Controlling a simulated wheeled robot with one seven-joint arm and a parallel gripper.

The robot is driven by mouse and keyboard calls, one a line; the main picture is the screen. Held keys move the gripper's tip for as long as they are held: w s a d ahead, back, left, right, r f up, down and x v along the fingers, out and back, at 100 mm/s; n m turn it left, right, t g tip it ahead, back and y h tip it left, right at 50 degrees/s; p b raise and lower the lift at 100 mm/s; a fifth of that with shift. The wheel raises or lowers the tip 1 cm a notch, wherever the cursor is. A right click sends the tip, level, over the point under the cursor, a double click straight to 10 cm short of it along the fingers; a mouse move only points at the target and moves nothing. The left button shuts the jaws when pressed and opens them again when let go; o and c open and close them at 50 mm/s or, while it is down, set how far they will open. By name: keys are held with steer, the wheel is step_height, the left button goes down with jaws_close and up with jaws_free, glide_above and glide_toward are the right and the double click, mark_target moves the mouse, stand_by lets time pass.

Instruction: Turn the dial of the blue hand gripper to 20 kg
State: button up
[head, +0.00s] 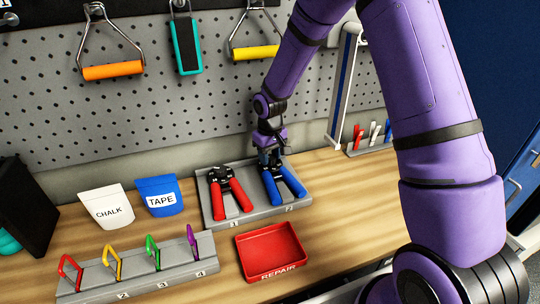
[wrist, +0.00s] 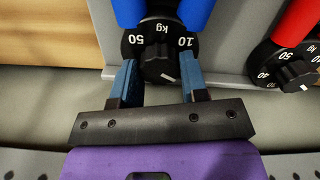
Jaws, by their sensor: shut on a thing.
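The blue hand gripper (head: 291,182) lies in slot 2 of a grey tray (head: 255,206), its blue handles toward the front. In the wrist view its black dial (wrist: 160,27) shows 50, kg and 10, upside down. A black knob (wrist: 158,62) with a short white mark at its lower right sits in the middle. My gripper (wrist: 159,72) has its blue fingers on either side of the knob, shut on it. In the head view my gripper (head: 269,157) comes down over the dial end and hides most of it. The other dial numbers are hidden.
A red hand gripper (head: 230,193) lies in slot 1, just left; its dial (wrist: 290,62) shows in the wrist view. A red repair tray (head: 270,276) is in front. Chalk (head: 107,207) and tape (head: 159,196) pouches stand left. A carabiner rack (head: 138,270) is front left. Pegboard rises behind.

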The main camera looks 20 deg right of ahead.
mark_target(270, 157)
steer(key=shift+n, duration=0.4)
steer(key=o, duration=0.9)
steer(key=shift+o, duration=0.2)
steer(key=shift+r, duration=3.75)
